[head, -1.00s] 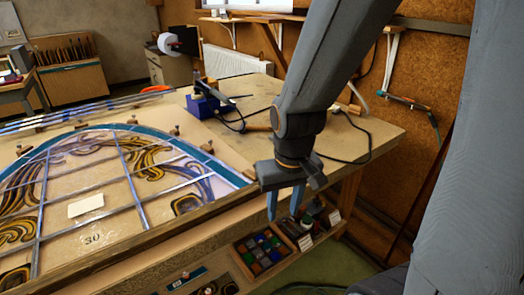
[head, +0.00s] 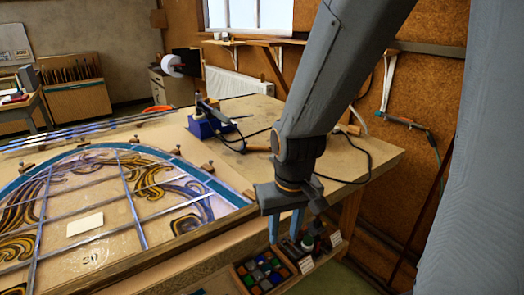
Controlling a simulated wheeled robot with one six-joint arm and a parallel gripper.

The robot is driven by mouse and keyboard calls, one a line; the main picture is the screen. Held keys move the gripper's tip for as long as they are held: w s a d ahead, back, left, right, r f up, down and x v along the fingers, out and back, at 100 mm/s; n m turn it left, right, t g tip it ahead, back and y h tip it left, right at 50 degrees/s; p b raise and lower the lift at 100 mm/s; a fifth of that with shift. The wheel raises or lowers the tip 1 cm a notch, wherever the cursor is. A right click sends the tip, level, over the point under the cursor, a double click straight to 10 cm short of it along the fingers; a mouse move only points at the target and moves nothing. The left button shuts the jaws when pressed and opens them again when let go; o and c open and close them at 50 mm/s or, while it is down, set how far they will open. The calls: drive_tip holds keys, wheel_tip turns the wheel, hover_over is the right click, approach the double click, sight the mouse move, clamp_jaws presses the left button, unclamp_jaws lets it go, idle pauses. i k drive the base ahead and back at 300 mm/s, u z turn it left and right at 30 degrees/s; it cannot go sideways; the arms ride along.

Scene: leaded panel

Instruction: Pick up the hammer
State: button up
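My gripper (head: 285,234) hangs in front of the workbench's near edge, pointing down, with its two blue fingers apart and nothing visible between them. A short wooden handle (head: 257,148) lies on the bench behind my forearm, just right of the blue soldering stand. It may be the hammer's handle; its right end is hidden by my arm, and I see no hammer head. My gripper is nearer to the camera than this handle and well apart from it.
The leaded panel (head: 105,215) covers the bench's left part, with small wooden blocks along its curved edge. The blue soldering stand (head: 207,126) and a black cable (head: 362,165) lie behind. A box of coloured glass (head: 262,272) sits below the gripper. The bench's right corner (head: 385,158) is mostly clear.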

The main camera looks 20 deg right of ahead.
sight(251, 147)
drive_tip(key=k, duration=0.55)
drive_tip(key=z, duration=0.9)
drive_tip(key=i, duration=1.65)
drive_tip(key=u, duration=0.75)
